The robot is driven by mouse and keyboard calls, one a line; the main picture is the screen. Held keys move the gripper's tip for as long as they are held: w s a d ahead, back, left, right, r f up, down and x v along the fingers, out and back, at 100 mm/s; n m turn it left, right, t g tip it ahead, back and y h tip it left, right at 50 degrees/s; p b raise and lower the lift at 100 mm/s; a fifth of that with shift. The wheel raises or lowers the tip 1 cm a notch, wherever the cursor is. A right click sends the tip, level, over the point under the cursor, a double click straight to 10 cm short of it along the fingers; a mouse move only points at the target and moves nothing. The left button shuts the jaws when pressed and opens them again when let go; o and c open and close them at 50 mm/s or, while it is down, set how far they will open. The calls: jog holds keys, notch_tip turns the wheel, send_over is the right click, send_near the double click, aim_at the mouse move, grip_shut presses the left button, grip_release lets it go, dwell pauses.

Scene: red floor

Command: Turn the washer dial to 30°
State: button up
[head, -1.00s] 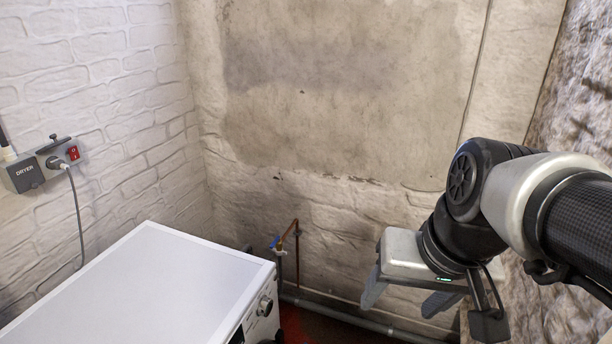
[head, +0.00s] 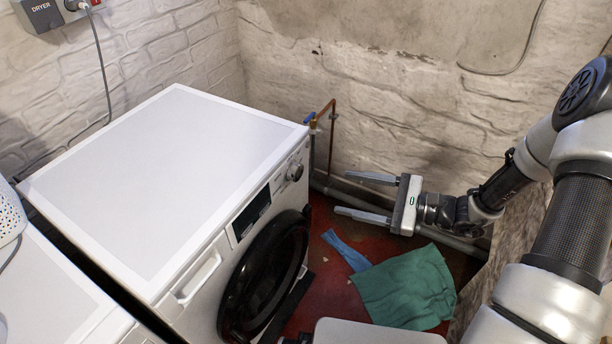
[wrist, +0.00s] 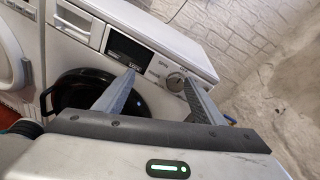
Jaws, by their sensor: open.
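The white washer (head: 175,170) stands at the left of the head view, its front facing right. Its round silver dial (head: 294,171) is at the far upper end of the front panel. In the wrist view the dial (wrist: 175,82) shows beyond and between my two fingertips. My gripper (head: 342,195) is open and empty, right of the washer front, fingers pointing left toward it. A clear gap lies between the fingertips and the dial. The gripper also fills the lower part of the wrist view (wrist: 160,85). The dial's exact angle is too small to read.
A dark display (head: 250,213) and the round black door (head: 263,278) are on the washer front. A copper pipe with a blue valve (head: 312,118) rises behind the dial. A green cloth (head: 408,287) and a blue cloth (head: 346,250) lie on the red floor. A second white appliance (head: 50,300) stands at lower left.

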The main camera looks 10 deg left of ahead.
aim_at(299, 174)
jog(key=w+d+f+m+t+b, duration=0.1)
jog(key=w+d+f+m+t, duration=0.15)
jog(key=f+m+t, duration=0.35)
jog(key=shift+n+g, duration=0.6)
jog(key=shift+g, duration=0.2)
jog(key=x, duration=0.6)
jog(key=b+x, duration=0.1)
jog(key=x, duration=0.5)
jog(key=f+b+x, duration=0.1)
jog(key=x, duration=0.5)
jog(key=shift+a, duration=0.2)
jog(key=c, duration=1.1)
jog(key=shift+o, duration=0.2)
jog(key=shift+r, duration=0.1)
jog(key=shift+m, duration=0.3)
